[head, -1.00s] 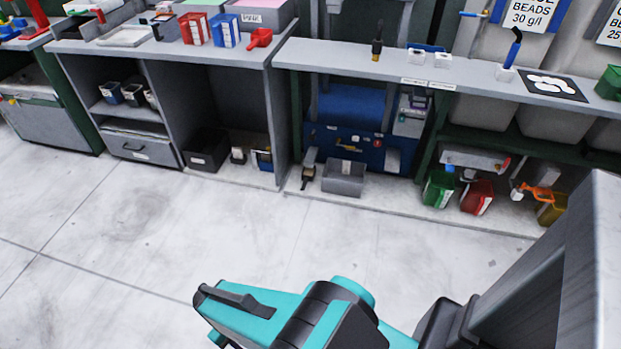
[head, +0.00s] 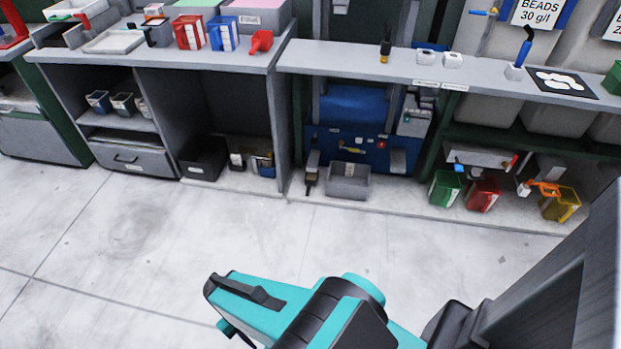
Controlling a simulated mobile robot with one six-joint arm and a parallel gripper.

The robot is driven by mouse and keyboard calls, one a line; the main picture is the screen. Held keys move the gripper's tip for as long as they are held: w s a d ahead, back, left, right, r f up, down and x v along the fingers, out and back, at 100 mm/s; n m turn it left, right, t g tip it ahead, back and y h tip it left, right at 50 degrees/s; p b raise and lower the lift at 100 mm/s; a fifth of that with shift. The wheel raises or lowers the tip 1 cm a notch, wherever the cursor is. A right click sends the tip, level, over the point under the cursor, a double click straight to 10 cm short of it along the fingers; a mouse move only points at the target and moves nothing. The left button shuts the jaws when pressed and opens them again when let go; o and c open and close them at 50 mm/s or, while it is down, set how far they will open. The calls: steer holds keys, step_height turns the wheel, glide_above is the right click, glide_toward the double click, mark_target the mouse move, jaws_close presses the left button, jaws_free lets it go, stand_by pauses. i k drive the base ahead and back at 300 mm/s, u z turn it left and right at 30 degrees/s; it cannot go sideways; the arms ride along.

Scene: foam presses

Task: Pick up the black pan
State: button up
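I cannot tell for sure which thing is the black pan. A small dark pan-like container (head: 157,33) stands on the left bench top, beside a red carton. A larger black open bin (head: 203,159) sits low in the open bay under the same bench. Teal and black links of my own arm cross the bottom of the head view. My gripper is not visible, and no link in view touches either dark container.
The left bench (head: 190,62) also carries red and blue cartons and a red scoop (head: 261,41). The right bench (head: 400,68) has a black mat (head: 587,91) with white discs. A grey bin (head: 348,183) and coloured bins stand below. The floor (head: 130,225) in front is clear.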

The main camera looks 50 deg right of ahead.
mark_target(312, 179)
steer(key=z, duration=0.4)
steer(key=i, duration=1.15)
steer(key=u, duration=0.1)
